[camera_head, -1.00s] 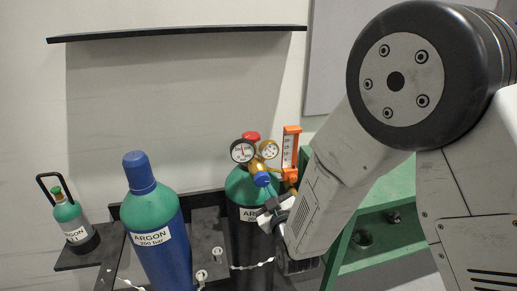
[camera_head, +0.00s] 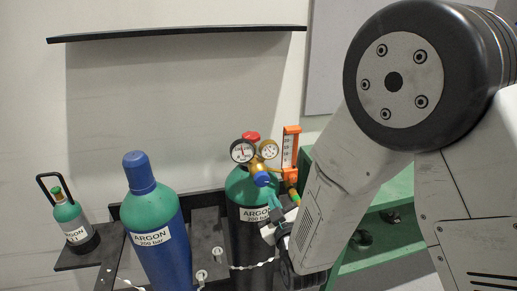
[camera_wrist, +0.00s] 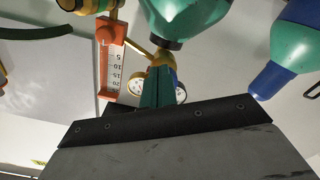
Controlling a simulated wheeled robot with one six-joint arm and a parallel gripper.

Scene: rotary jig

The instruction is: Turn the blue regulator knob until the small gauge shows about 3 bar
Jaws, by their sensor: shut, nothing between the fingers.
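The blue regulator knob (camera_head: 262,180) faces forward on the brass regulator (camera_head: 257,166) of the green-shouldered cylinder (camera_head: 239,190). Two round gauges sit above it, a left gauge (camera_head: 242,151) and a slightly smaller right gauge (camera_head: 268,149). Their needle readings are too small to tell. My gripper (camera_head: 273,200) is just below and right of the knob, apart from it, with teal fingers pointing up. In the wrist view my gripper (camera_wrist: 158,84) is shut and empty, with parts of both gauges showing behind it.
An orange flowmeter (camera_head: 290,150) stands right beside the gauges. A blue argon cylinder (camera_head: 157,225) stands to the left, with a small green cylinder (camera_head: 69,218) on a shelf farther left. A green frame (camera_head: 385,197) is behind my arm. A dark shelf (camera_head: 178,34) hangs above.

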